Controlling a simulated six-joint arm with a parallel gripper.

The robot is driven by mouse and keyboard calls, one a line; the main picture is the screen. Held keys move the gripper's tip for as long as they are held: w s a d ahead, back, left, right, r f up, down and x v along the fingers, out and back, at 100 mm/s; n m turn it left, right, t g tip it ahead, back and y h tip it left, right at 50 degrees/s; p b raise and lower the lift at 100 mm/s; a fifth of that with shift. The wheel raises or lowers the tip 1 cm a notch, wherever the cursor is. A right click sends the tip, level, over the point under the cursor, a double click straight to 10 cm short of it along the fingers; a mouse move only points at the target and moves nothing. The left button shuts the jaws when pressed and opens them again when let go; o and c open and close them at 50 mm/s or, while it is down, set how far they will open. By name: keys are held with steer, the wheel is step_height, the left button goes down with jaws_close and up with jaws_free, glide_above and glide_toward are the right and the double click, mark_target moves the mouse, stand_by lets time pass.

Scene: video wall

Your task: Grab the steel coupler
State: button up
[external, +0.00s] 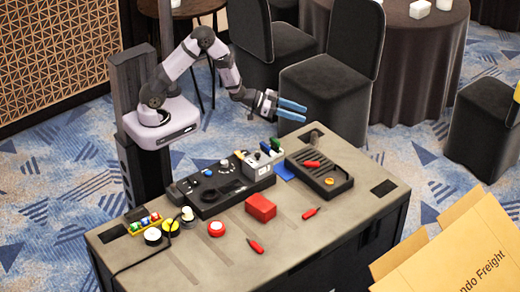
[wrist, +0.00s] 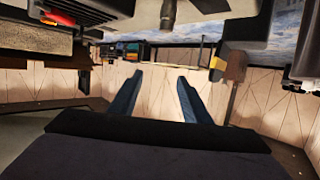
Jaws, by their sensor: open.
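A small dark grey cylinder (external: 316,136), which looks like the steel coupler, is at the back corner of the black slotted tray (external: 338,186) in the external view. I cannot tell whether it touches the tray. My gripper (external: 299,110) is in the air above the back edge of the workbench, with its blue fingers pointing right. It is apart from the cylinder and higher in the picture. In the wrist view my gripper (wrist: 159,78) has its two blue fingers spread, with nothing between them. A dark grey cylindrical shape (wrist: 168,12) shows at the top there; I cannot tell if it is the coupler.
The workbench (external: 225,252) carries a black control panel (external: 212,202), a grey box (external: 255,166) with coloured parts, a red block (external: 260,207) and red-handled tools (external: 256,247). The front right of the bench top is mostly clear. Dark chairs (external: 318,95) stand behind it.

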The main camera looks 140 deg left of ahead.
glide_toward(314, 133)
steer(key=shift+w+a+f, duration=0.8)
steer(key=shift+w+a, duration=0.1)
steer(key=shift+w, duration=0.15)
steer(key=shift+p+x, duration=0.95)
steer(key=shift+x, duration=2.7)
jaws_close()
